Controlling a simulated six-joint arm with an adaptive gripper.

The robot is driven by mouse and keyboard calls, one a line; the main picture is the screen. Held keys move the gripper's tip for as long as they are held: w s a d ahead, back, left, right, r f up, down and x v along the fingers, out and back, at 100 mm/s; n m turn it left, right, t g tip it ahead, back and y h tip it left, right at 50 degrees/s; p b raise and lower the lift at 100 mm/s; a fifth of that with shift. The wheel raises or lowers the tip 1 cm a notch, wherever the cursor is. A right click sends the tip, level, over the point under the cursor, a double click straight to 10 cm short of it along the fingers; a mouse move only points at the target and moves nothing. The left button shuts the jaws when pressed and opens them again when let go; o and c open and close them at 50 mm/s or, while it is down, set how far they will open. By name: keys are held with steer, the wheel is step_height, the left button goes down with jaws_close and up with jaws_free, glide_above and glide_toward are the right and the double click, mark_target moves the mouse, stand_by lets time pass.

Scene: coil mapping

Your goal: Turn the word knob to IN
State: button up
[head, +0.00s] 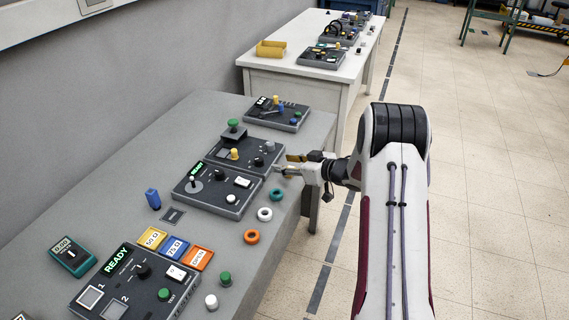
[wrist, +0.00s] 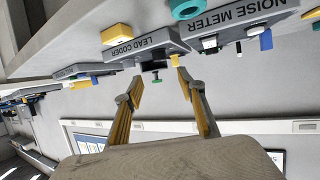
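The LEAD CODER panel (head: 222,158) is a dark sloped box mid-bench. My gripper (head: 284,164) is just right of the panel's right edge. In the wrist view its fingers (wrist: 160,80) are spread and empty, with the panel beyond their tips. No contact with a knob is visible.
The NOISE METER panel (wrist: 240,18) stands beside it, with a READY display and a lever (head: 192,184) in the head view. Teal (head: 277,194), white (head: 264,214) and orange rings (head: 251,237) lie along the bench edge. Another panel (head: 258,119) stands behind.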

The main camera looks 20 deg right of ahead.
mark_target(262, 160)
steer(key=shift+w+a+f, duration=0.1)
steer(key=shift+a+f, duration=0.1)
steer(key=shift+f, duration=0.4)
steer(key=shift+w+a+f+n+g, duration=0.2)
steer(key=shift+w+f, duration=0.1)
steer(key=shift+w, duration=0.3)
steer(key=shift+w+a+f+n+g, duration=0.1)
steer(key=shift+w+f+n, duration=0.15)
steer(key=shift+w, duration=0.35)
steer(key=shift+w+y, duration=0.3)
steer(key=shift+w, duration=0.05)
steer(key=shift+w+r, duration=0.3)
steer(key=shift+w+f, duration=0.1)
steer(key=shift+x, duration=3.75)
steer(key=shift+a, duration=0.1)
steer(key=c, duration=1.1)
